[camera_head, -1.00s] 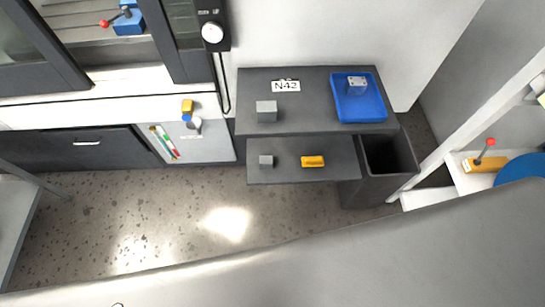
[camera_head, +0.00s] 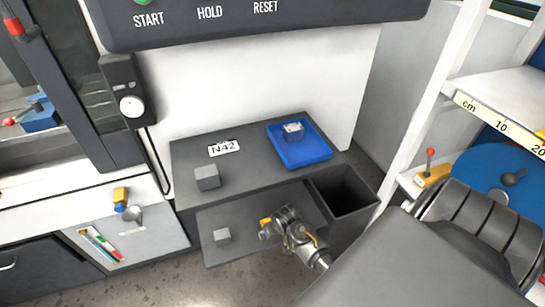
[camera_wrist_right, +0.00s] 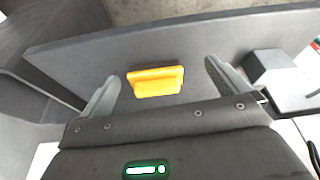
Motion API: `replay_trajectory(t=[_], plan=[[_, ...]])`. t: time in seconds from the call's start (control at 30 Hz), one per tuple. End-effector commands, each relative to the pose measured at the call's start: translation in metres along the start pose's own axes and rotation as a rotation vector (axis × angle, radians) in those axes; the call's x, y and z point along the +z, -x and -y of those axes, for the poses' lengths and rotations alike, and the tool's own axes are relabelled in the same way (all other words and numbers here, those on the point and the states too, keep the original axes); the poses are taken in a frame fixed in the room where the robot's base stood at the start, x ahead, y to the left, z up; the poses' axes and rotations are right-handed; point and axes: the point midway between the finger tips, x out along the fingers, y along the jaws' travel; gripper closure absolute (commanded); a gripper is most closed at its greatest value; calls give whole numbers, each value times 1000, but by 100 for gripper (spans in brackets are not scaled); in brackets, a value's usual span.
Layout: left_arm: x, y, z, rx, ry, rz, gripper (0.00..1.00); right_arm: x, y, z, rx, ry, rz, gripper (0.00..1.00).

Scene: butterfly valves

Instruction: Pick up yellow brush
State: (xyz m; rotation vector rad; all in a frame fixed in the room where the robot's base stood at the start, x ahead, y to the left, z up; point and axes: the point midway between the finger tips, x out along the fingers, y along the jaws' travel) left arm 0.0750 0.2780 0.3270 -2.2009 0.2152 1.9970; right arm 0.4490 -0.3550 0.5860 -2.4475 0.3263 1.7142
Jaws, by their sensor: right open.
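The yellow brush (camera_wrist_right: 156,82) lies on the lower dark shelf (camera_wrist_right: 70,50), seen between my right gripper's two fingers in the wrist view. In the head view only one end of the brush (camera_head: 265,223) shows; my right gripper (camera_head: 268,232) hides the rest. The right gripper is open, its fingers (camera_wrist_right: 161,76) spread wide to either side of the brush with gaps between. I cannot tell how high the fingers are above the shelf. My left gripper is not in view.
A grey cube (camera_head: 222,236) sits left on the lower shelf; another grey block (camera_head: 207,177) is on the upper top (camera_head: 250,175). A dark open bin (camera_head: 345,192) stands at the right, near white shelving (camera_head: 405,150).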

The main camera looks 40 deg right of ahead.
Motion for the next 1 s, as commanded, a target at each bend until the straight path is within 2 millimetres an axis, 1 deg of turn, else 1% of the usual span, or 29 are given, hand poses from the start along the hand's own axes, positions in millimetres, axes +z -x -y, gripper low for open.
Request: replay_trajectory(t=[0.03, 0.1, 0.2, 0.33, 0.43, 0.6, 0.7, 0.8, 0.93, 1.0], plan=[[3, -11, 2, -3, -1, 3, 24, -17, 9, -4, 4, -27, -22, 0], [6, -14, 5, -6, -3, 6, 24, -32, 24, -10, 11, -55, -34, 0], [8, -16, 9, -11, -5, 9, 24, -41, 37, -14, 16, -75, -40, 0], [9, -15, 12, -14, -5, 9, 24, -44, 41, -16, 18, -82, -41, 0], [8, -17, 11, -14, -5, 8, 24, -44, 32, -16, 18, -81, -40, 0], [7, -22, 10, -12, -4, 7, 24, -45, 4, -16, 17, -79, -38, 0], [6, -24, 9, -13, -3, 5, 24, -46, -8, -16, 17, -79, -40, 0], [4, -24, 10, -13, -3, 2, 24, -46, -14, -16, 17, -79, -41, 0], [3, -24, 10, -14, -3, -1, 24, -46, -16, -16, 17, -79, -41, 0], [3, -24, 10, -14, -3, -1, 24, -47, -20, -17, 17, -79, -40, 0]])
